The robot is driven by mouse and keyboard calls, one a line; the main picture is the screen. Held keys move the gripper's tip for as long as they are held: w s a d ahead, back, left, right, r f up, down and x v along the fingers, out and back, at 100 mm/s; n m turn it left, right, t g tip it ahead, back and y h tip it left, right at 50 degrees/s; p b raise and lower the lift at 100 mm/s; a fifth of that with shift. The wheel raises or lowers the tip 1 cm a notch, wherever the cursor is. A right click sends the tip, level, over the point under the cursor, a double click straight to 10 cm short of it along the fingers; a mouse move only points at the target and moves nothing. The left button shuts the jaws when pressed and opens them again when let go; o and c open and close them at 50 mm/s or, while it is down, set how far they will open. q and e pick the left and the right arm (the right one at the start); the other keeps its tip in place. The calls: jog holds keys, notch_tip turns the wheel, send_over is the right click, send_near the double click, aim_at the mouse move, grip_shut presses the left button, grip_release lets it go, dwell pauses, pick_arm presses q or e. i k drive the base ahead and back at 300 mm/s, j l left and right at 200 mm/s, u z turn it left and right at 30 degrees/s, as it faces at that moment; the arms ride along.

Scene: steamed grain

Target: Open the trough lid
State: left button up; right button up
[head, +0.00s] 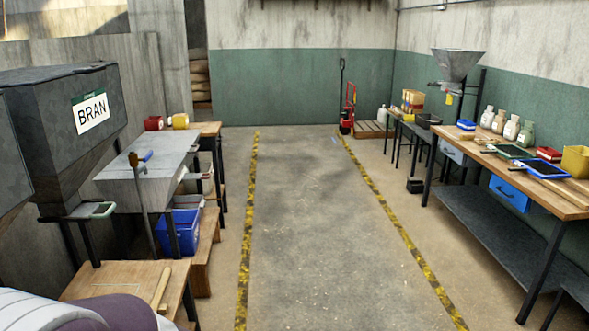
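A grey metal trough (168,150) stands on the left in the head view, past the bran hopper. Its top looks like a flat grey surface, which appears to be a lid lying shut, but I cannot make out a clear seam or hinge. Neither of my grippers is in view.
A dark hopper labelled BRAN (92,115) and a wooden table (120,280) stand at near left. A blue crate (178,232) sits below the trough. A long workbench (560,205) lines the right. The floor lane (300,230) between yellow-black stripes is clear.

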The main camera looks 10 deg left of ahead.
aim_at(169, 148)
jog(key=i+j+u, duration=0.1)
jog(key=i+u, duration=0.2)
jog(key=i, duration=0.65)
jog(key=i+l+u, duration=0.15)
jog(key=i+u, duration=0.15)
jog(key=i, duration=0.6)
jog(key=i+u, duration=0.4)
jog(key=i, duration=0.25)
jog(key=i+l+u, duration=0.25)
jog(key=i+u, duration=0.15)
jog(key=i, duration=0.25)
jog(key=i+l, duration=0.2)
jog(key=i, duration=0.2)
jog(key=i+l+z, duration=0.15)
jog(key=i, duration=0.25)
jog(key=i+l, duration=0.25)
jog(key=i, duration=0.2)
jog(key=i+l+z, duration=0.15)
jog(key=i, duration=0.25)
